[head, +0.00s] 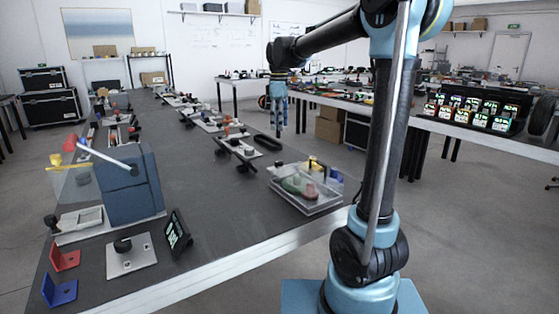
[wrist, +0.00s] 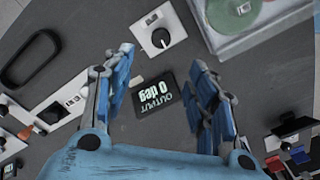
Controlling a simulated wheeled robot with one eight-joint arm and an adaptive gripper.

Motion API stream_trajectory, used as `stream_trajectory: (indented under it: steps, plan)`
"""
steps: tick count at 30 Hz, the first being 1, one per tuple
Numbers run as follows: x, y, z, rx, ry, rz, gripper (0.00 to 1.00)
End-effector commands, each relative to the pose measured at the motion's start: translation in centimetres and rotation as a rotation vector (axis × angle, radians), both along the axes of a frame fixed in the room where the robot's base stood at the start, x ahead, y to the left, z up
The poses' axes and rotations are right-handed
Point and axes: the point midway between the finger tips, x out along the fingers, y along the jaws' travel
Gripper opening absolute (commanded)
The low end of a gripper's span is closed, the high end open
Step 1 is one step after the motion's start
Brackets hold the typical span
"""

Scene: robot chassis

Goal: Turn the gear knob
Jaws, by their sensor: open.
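A black round knob (wrist: 161,38) with a light pointer mark sits on a white plate (wrist: 149,24) at the top of the wrist view. A dark display (wrist: 155,98) reading "OUTPUT 0 deg" lies beside it. My gripper (wrist: 161,58) is open and empty, its two blue fingers spread, one to each side of the display. The knob appears just beyond the fingertips and apart from them. In the head view my gripper (head: 278,130) points down above the far right part of the table. The knob is too small there to make out surely.
A grey tray (head: 325,207) with green and red pieces stands on the near right of the dark table (head: 205,215). A black ring (head: 267,142) lies near the right edge. At the near left are a blue box (head: 130,190), another knob plate (head: 131,262) and a tilted display (head: 178,233).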

Motion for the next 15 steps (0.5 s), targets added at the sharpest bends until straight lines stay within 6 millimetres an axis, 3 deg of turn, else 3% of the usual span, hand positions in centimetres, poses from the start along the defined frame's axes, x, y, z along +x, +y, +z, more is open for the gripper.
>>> stream_trajectory:
  steps: [15]
  plan:
    - [-0.1,0.1,-8.8,0.0,0.0,0.0,0.52]
